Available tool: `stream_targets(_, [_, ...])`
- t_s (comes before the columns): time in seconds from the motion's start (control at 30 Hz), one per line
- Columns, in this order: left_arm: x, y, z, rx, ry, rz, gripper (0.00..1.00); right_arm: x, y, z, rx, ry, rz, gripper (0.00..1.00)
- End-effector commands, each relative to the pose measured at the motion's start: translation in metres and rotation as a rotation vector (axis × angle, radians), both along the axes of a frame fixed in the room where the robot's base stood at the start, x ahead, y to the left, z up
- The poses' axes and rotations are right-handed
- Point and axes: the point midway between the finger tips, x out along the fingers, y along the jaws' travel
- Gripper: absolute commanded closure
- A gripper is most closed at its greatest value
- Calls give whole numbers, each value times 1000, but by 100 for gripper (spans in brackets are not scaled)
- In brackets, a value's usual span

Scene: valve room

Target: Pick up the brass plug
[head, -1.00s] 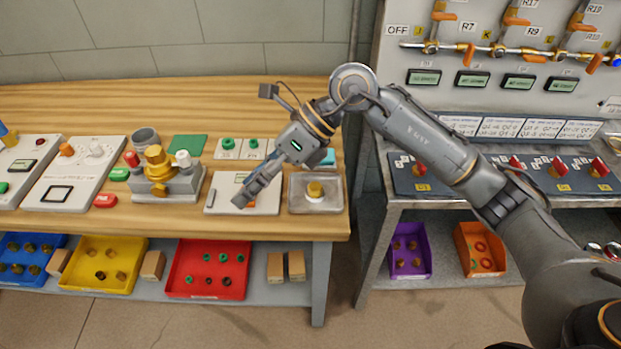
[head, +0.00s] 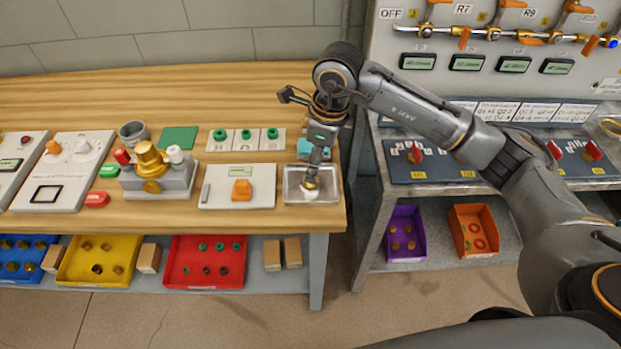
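The brass plug (head: 310,186) is in the small metal tray (head: 332,199) near the right end of the wooden bench. A white piece shows beneath it. My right gripper (head: 312,181) points down into the tray, with its fingertips at the plug. The fingers hide most of the plug, and I cannot tell whether they are closed on it or only around it. My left gripper is not in view.
A white panel with an orange knob (head: 242,189) lies left of the tray. Farther left stands a valve body with a brass top (head: 151,160). Bins line the lower shelf. A second table with red knobs stands to the right.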

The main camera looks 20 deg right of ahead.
Motion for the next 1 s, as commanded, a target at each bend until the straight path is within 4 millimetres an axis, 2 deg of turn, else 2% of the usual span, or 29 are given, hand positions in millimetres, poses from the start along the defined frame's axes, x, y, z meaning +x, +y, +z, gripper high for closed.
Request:
stream_targets(0.23, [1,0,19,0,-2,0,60,6,3,-29,1,5,1,42])
stream_targets(0.4, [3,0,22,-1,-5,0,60,8,5,-48,1,0,0,42])
stream_targets(0.67, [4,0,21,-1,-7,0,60,9,6,-51,2,-1,1,42])
stream_targets(0.93, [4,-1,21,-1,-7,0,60,9,6,-51,2,-1,0,97])
stream_targets(1.0, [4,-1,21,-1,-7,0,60,9,6,-51,3,-2,0,100])
